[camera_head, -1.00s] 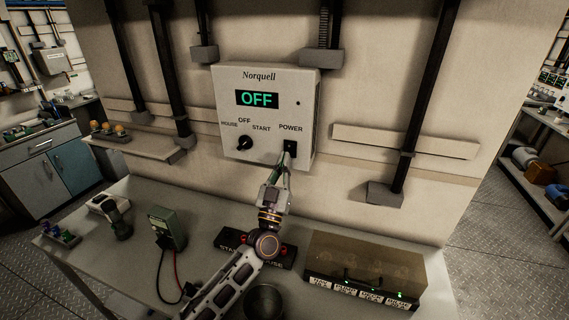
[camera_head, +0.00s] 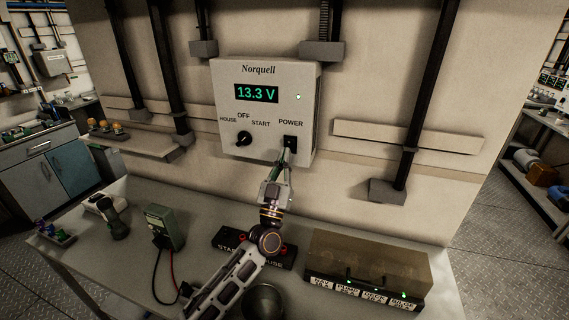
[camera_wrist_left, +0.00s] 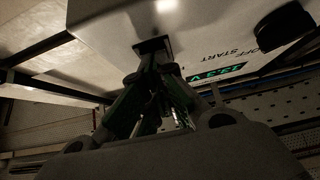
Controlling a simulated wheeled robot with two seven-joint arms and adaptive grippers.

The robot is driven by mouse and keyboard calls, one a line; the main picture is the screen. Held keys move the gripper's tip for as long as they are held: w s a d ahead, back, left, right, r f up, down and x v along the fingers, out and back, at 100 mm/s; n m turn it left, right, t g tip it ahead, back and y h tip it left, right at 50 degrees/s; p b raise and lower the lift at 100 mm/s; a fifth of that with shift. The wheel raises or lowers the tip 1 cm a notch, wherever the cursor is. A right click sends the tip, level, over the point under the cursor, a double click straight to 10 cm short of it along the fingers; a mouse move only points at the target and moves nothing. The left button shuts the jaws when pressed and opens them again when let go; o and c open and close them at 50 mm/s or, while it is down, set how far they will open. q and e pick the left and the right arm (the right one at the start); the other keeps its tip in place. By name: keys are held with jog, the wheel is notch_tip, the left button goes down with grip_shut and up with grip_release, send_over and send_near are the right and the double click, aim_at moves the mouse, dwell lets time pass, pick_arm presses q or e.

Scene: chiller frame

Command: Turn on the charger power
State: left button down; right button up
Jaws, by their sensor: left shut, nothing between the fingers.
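The charger (camera_head: 264,110) is a pale wall box marked Norquell. Its display (camera_head: 256,93) reads 13.3 V in green, and a small light (camera_head: 298,97) at its right glows. The black power switch (camera_head: 290,142) sits under the word POWER. The selector knob (camera_head: 244,138) is at the lower left of the box, among HOUSE, OFF and START. My left gripper (camera_head: 285,156) is shut and empty, its tips just below the switch; whether they touch it I cannot tell. In the left wrist view the closed fingers (camera_wrist_left: 155,95) point up at the dark switch (camera_wrist_left: 152,46). My right gripper is not in view.
A bench below the charger holds a green meter (camera_head: 165,226) with cables, a dark block (camera_head: 230,246), a round dark bowl (camera_head: 263,300) and a brown-topped box (camera_head: 368,264) with green lights. A wall ledge (camera_head: 125,145) carries small orange-topped items.

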pick_arm(q)
jog(key=v, duration=0.7)
jog(key=shift+s+f, duration=0.2)
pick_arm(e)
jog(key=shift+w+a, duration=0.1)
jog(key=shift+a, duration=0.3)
pick_arm(q)
jog(key=shift+r, duration=0.1)
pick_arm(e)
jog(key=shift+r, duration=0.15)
pick_arm(q)
notch_tip(320, 180, up, 9)
jog(key=p, duration=0.9)
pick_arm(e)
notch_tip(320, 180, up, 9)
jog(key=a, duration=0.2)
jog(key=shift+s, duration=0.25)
